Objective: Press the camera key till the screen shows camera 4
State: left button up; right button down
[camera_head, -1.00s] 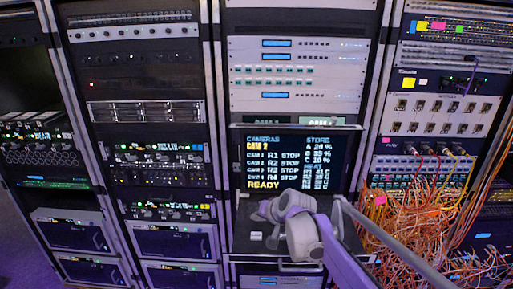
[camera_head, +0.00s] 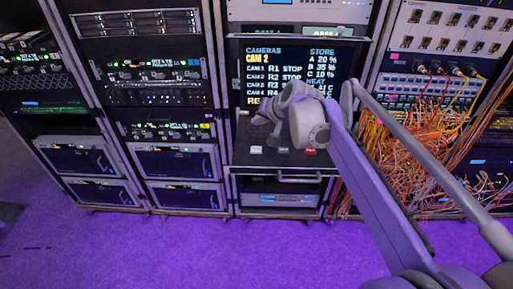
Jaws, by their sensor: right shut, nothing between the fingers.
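The screen (camera_head: 318,52) in the middle rack shows a CAMERAS list with CAM 2 in large yellow letters at its top. My right wrist hides the lower part of the screen. Below it is a dark key shelf (camera_head: 243,160) with a white key (camera_head: 256,150), a dark grey key (camera_head: 283,151) and a red key (camera_head: 310,152). Their labels are too small to read. My right gripper (camera_head: 259,134) is shut and empty, over the left part of the shelf behind the white key. I cannot tell whether its tips touch anything. My left gripper is out of view.
Tangled orange cables (camera_head: 405,145) hang in front of the right rack, close to my right arm. A handle bar (camera_head: 300,178) runs along the front of the shelf. Server racks (camera_head: 150,100) stand to the left. The purple floor (camera_head: 180,250) in front is clear.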

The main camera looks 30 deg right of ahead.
jog(key=shift+w+r, duration=0.1)
jog(key=shift+w, duration=0.1)
jog(key=b, duration=0.5)
send_over(258, 151)
notch_tip(258, 151, down, 8)
jog(key=shift+a+r, duration=0.1)
jog(key=shift+r, duration=0.05)
jog(key=shift+f+b, duration=0.4)
jog(key=shift+f, duration=0.2)
jog(key=shift+f, duration=0.1)
dwell(1.4)
jog(key=shift+f, duration=0.3)
